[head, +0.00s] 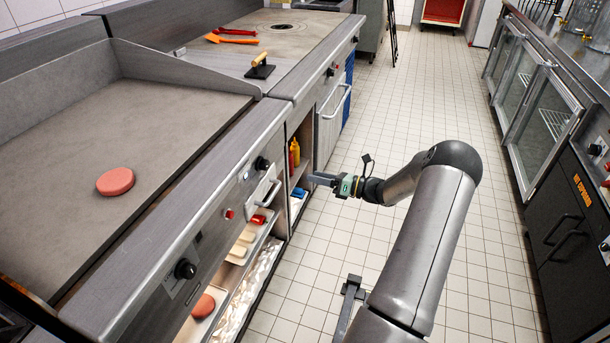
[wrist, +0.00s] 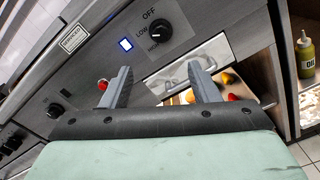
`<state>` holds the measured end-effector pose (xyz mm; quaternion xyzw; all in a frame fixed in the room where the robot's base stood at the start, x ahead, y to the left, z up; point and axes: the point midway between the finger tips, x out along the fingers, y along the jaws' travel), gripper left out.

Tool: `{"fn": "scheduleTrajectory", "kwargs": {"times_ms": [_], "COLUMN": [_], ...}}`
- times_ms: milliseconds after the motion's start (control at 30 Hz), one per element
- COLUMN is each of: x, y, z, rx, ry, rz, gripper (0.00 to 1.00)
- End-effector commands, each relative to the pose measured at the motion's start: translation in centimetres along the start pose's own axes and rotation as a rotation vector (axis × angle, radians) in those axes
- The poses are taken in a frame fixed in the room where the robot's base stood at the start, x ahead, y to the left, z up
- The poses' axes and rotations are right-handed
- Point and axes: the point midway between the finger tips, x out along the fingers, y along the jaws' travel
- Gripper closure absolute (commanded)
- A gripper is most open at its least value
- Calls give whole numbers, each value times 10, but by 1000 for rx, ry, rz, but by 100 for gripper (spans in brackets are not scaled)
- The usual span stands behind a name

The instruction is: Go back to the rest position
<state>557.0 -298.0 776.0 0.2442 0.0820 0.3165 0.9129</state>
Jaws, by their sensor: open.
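My gripper (head: 325,180) is in front of the griddle unit's front panel, at the height of the open shelves below the cooktop. In the wrist view my gripper (wrist: 161,88) shows two grey fingers held apart, with nothing between them. Beyond the fingers are a control knob (wrist: 158,31), a small lit display (wrist: 125,44) and a metal handle (wrist: 190,74). My arm reaches in from the lower right over the tiled floor in the head view.
A pink round patty (head: 115,181) lies on the griddle (head: 60,150). Another patty (head: 203,306) and pale items sit on shelves below. Yellow and red bottles (head: 294,150) stand in a side cubby. A press (head: 260,68) stands farther back. The aisle floor (head: 430,110) is clear.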

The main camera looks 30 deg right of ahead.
Motion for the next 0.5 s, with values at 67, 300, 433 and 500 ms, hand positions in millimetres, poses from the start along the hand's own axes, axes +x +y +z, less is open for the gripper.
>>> {"fn": "scheduleTrajectory", "kwargs": {"times_ms": [67, 300, 433, 500], "x": [-5, -7, -7, -7], "y": [0, 0, 0, 0], "z": [0, 0, 0, 0], "rx": [0, 1, 1, 1], "ry": [0, 0, 0, 0], "rz": [-1, 0, 0, 0], "gripper": [45, 45, 45, 45]}}
